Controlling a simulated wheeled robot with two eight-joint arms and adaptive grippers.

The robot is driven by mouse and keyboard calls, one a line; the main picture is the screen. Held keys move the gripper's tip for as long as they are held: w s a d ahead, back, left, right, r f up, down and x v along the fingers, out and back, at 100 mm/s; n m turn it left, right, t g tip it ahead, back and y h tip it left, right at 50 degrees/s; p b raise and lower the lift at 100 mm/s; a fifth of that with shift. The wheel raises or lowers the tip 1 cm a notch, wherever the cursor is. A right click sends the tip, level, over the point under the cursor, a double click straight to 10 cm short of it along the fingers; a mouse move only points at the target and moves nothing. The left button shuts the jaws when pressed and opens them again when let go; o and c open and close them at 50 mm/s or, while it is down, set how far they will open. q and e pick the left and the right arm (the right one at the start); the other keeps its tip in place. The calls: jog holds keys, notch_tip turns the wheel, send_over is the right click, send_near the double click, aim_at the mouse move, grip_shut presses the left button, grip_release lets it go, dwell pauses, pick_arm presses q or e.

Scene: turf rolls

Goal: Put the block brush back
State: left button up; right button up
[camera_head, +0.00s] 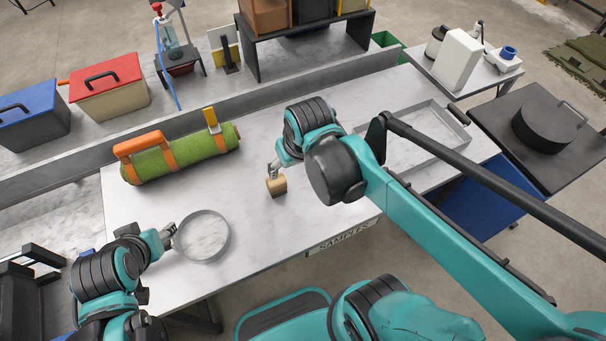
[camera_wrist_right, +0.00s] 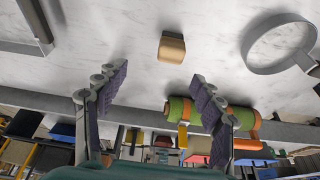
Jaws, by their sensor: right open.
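The block brush (camera_head: 277,187), a small tan block, sits on the white marbled table near the middle. It also shows in the right wrist view (camera_wrist_right: 172,47), beyond the fingertips and roughly between their lines. My right gripper (camera_head: 273,170) is just behind the brush in the head view, partly hidden by its own arm. In the right wrist view the gripper (camera_wrist_right: 160,74) has its two dark finger pads wide apart with nothing between them. My left gripper (camera_head: 171,236) is at the left rim of a round metal ring (camera_head: 228,238); its finger closure is too small to tell.
A green turf roll (camera_head: 180,158) with orange straps lies at the table's back left. A shallow metal tray (camera_head: 462,137) is at the right. A low wall (camera_head: 290,93) runs behind the table. A SAMPLES label (camera_head: 342,236) is on the front edge.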

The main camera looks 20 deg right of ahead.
jog(key=s+t, duration=0.1)
jog(key=s+d+t, duration=0.1)
jog(key=s, duration=0.1)
jog(key=s+t, duration=0.1)
jog(key=shift+s+d+f, duration=0.1)
jog(key=shift+s+d, duration=0.05)
jog(key=shift+d, duration=0.25)
